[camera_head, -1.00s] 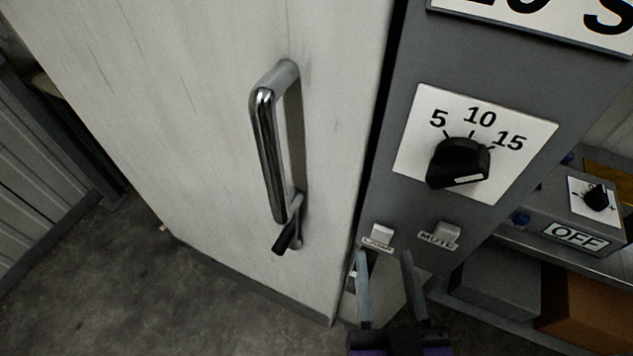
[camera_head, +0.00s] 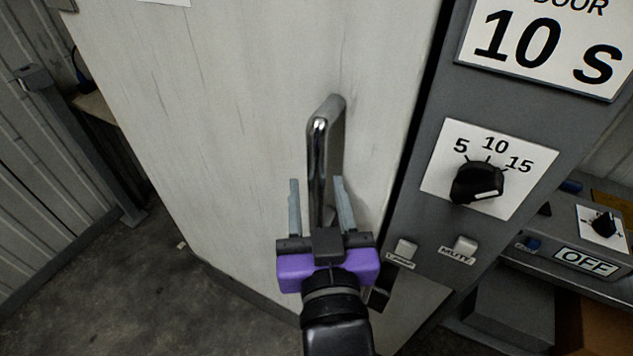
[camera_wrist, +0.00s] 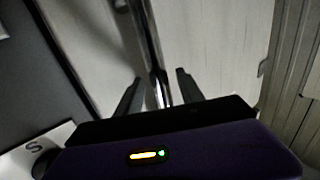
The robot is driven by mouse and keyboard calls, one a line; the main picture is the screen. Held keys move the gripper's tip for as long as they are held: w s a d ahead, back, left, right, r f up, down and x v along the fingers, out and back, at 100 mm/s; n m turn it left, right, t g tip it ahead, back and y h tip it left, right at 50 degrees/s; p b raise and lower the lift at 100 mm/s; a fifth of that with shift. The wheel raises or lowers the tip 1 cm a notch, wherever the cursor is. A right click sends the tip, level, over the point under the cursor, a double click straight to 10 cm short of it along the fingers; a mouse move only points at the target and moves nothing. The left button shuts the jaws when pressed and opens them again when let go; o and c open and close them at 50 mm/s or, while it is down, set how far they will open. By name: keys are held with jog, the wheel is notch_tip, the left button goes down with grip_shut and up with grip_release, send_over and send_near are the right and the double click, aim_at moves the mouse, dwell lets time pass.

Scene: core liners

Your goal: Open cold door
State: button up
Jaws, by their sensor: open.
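The cold door (camera_head: 240,110) is a large off-white panel and looks shut against the grey frame on its right. Its upright chrome bar handle (camera_head: 318,150) is in the middle of the head view; its lower end is hidden by my gripper. My gripper (camera_head: 317,182), purple and black with two grey fingers, is open in front of the handle's lower part, one finger on each side. In the wrist view the chrome handle (camera_wrist: 152,45) runs between the two dark fingers. I cannot tell whether either finger touches it.
The grey panel right of the door carries a black dial (camera_head: 477,183) marked 5, 10, 15, a "10 s" sign (camera_head: 545,45) and two light buttons, one labelled MUTE (camera_head: 464,248). A shelf with an OFF label (camera_head: 585,262) stands right.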

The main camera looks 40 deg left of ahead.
jog(key=shift+w+a, duration=0.45)
jog(key=shift+w, duration=0.05)
grip_shut()
dwell(1.2)
